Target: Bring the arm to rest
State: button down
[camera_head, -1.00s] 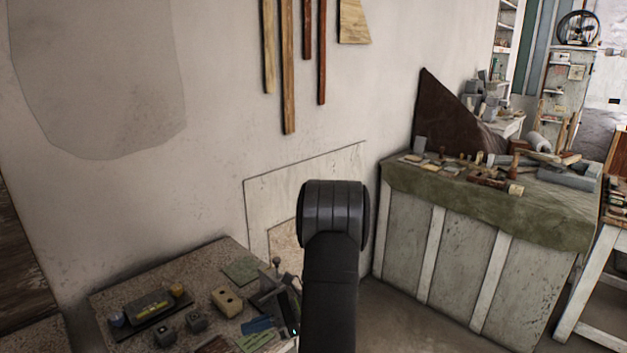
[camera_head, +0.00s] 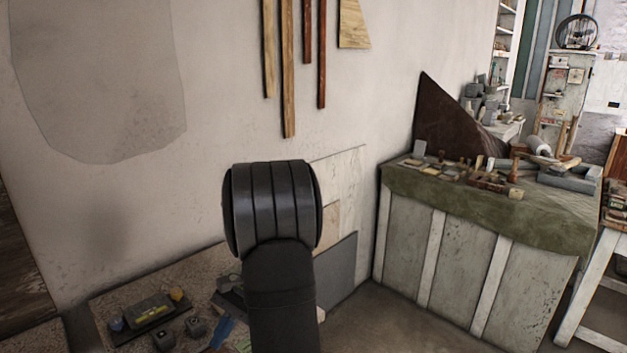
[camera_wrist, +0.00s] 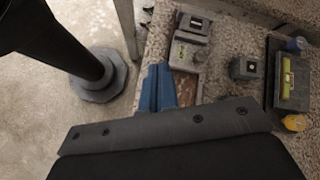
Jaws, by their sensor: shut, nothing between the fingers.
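My gripper shows in the wrist view as two blue fingers (camera_wrist: 157,80) shut together, with nothing between them.
A grey cube (camera_wrist: 246,67) and a dark tray (camera_wrist: 290,90) lie near the fingers, with a yellow knob (camera_wrist: 294,122). A grey panel (camera_head: 338,272) leans at the wall. A cloth-covered bench (camera_head: 480,207) with tools stands right; floor shows between.

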jog(key=s+a+r+n+t+h, duration=0.2)
jog(key=a+r+n+t+h, duration=0.4)
jog(key=r+n, duration=0.4)
jog(key=shift+s+a+r+n+t, duration=0.3)
jog(key=shift+a+n, duration=0.4)
jog(key=shift+n, duration=0.3)
jog(key=shift+f, duration=0.1)
dwell(0.6)
jog(key=w+f, duration=0.1)
jog(key=f, duration=0.4)
jog(key=w+f, duration=0.1)
jog(key=f, duration=0.5)
jog(key=w+f, duration=0.2)
jog(key=f, duration=0.4)
jog(key=shift+w+f, duration=0.1)
jog(key=shift+f, duration=0.05)
dwell(1.0)
jog(key=shift+a, duration=0.15)
dwell(1.4)
